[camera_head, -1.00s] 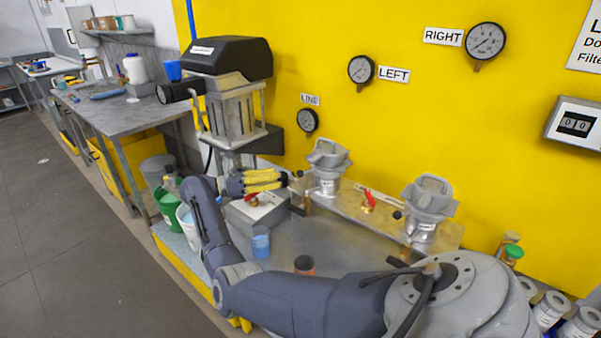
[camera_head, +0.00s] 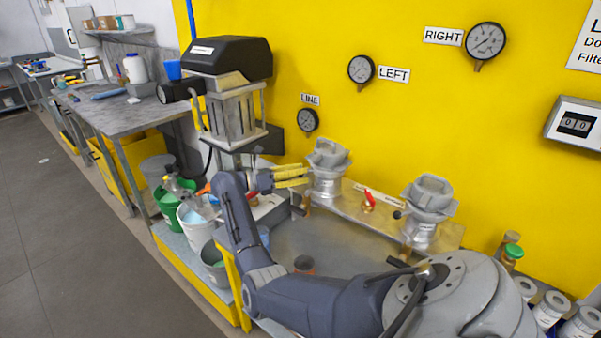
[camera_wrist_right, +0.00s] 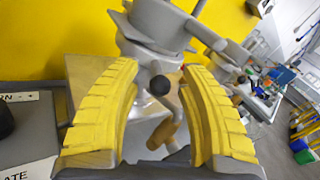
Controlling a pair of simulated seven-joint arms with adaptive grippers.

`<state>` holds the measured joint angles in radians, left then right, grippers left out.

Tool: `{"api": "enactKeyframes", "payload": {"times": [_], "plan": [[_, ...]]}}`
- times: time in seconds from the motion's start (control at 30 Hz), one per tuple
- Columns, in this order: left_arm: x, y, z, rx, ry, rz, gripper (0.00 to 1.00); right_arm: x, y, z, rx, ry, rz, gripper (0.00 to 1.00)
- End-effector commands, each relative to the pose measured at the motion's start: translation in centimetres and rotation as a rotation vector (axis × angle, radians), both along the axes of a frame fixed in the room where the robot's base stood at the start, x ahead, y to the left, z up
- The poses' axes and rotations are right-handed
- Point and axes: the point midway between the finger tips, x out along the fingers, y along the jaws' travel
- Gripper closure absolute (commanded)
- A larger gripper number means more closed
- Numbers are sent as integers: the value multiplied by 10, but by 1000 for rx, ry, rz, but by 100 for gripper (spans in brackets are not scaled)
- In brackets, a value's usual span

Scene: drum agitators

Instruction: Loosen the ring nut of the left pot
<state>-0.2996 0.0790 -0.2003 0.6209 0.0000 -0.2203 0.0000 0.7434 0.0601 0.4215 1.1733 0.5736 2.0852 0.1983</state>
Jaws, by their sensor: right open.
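The left pot (camera_head: 326,188) is a grey metal vessel with a tag, standing upright against the yellow wall. Its lugged grey ring nut (camera_head: 328,158) is at the top. My right gripper (camera_head: 306,176) has yellow ribbed fingers and is just left of this pot, pointing at it. In the right wrist view my open right gripper (camera_wrist_right: 160,70) has nothing clamped between its fingers. The left pot (camera_wrist_right: 152,48) rises beyond the fingertips, with a black ball knob (camera_wrist_right: 160,85) in front of it. Whether a finger touches the pot cannot be told. My left gripper is out of view.
The right pot (camera_head: 428,210) stands to the right, with a red-handled valve (camera_head: 369,200) between the pots. A black-topped machine (camera_head: 230,58) stands behind my gripper. The metal bench top (camera_head: 345,245) is mostly clear.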

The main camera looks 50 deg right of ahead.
Motion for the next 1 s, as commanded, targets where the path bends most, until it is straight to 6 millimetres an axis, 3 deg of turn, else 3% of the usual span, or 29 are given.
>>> {"api": "enactKeyframes", "payload": {"times": [0.1,0.47,1.0], "plan": [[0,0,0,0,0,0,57,0,0,0,0,0,0,57],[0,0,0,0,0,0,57,0,0,0,0,0,0,99],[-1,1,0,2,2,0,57,0,1,1,-1,0,6,100]]}}
